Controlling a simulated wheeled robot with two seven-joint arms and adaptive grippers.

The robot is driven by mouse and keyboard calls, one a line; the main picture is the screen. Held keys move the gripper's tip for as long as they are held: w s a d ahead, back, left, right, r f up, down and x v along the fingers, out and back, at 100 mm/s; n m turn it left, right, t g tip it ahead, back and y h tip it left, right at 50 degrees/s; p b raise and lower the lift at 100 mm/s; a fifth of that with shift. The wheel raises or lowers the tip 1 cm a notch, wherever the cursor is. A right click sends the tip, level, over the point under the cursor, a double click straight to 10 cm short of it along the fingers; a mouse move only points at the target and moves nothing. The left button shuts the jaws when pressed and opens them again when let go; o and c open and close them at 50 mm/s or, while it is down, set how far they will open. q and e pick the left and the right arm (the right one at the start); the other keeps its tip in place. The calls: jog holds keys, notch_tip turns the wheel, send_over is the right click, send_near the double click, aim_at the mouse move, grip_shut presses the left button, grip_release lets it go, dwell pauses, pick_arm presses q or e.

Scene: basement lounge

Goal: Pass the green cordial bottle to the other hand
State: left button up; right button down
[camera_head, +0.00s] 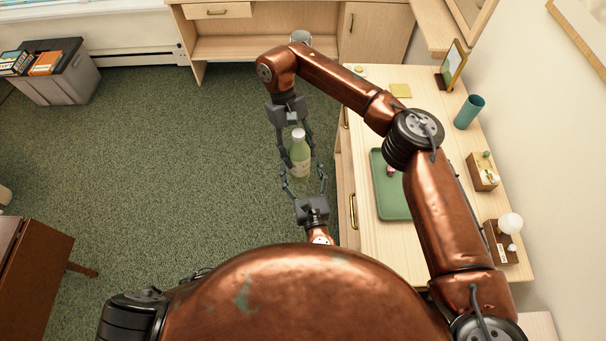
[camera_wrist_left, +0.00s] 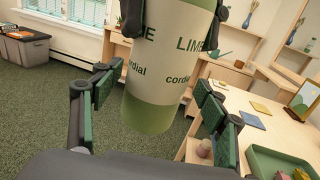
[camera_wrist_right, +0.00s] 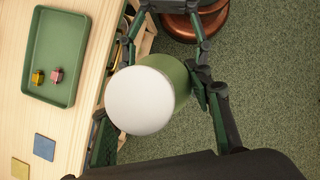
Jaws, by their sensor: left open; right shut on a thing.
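The green cordial bottle (camera_head: 300,158) has a white cap and a pale label, and hangs upright over the floor between my two grippers. My right gripper (camera_head: 297,148) reaches in from the cap end and is shut on the bottle. In the right wrist view the white cap (camera_wrist_right: 140,101) faces the camera and hides most of the body. My left gripper (camera_head: 304,183) is open below, its fingers on either side of the bottle's lower end. In the left wrist view the bottle's green base (camera_wrist_left: 148,115) shows between the open left fingers, with a gap on the left side.
A wooden counter (camera_head: 425,245) stands at the right with a green tray (camera_head: 380,200), a teal cup (camera_head: 468,112) and small boxes. A wooden desk (camera_head: 290,48) stands at the back. The carpet left of the grippers is clear.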

pick_arm(q)
jog(key=shift+c, duration=0.5)
jog(key=shift+d, duration=0.1)
grip_shut()
pick_arm(e)
jog(key=shift+s+a, duration=0.1)
jog(key=shift+a, duration=0.1)
pick_arm(q)
jog(key=shift+r, duration=0.15)
pick_arm(e)
jog(key=c, duration=1.3)
grip_release()
jog(key=o, duration=0.4)
jog(key=shift+d, duration=0.1)
jog(key=shift+v, duration=3.8)
